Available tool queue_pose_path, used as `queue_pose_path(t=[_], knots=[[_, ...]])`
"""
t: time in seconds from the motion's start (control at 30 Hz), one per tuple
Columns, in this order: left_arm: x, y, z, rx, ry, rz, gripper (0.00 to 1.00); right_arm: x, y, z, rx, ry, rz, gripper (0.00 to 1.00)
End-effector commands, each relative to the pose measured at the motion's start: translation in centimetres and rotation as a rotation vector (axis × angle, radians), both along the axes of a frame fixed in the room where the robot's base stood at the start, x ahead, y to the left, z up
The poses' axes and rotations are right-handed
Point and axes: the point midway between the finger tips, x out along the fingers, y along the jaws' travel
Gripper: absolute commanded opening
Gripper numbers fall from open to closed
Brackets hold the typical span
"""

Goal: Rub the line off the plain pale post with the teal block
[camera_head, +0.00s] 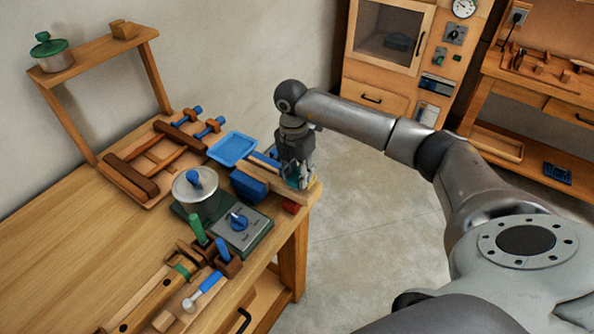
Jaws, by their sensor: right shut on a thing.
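My right gripper (297,180) points down at the right end of the wooden workbench (70,245). It is shut on the teal block (291,183), of which only a small part shows between and below the fingers. A pale wooden piece (274,184) lies under and beside the gripper at the bench corner. I cannot tell whether it is the plain pale post, and no line can be made out on it. My left gripper is not in view.
A blue box (248,186) and a blue tray (233,148) stand left of the gripper. Open floor lies right.

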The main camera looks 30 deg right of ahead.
Motion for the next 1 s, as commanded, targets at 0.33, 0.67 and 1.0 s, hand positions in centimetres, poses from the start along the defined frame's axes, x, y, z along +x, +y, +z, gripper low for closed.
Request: queue_pose_path(t=[0.33,0.67,1.0], knots=[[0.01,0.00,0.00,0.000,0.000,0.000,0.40,0.00,-0.02,-0.02,0.000,0.000,0.000,0.13],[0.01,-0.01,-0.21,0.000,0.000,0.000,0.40,-0.03,-0.02,-0.32,0.000,0.000,0.000,0.13],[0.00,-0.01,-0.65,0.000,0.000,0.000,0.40,-0.08,-0.05,-1.02,0.000,0.001,0.000,0.13]])
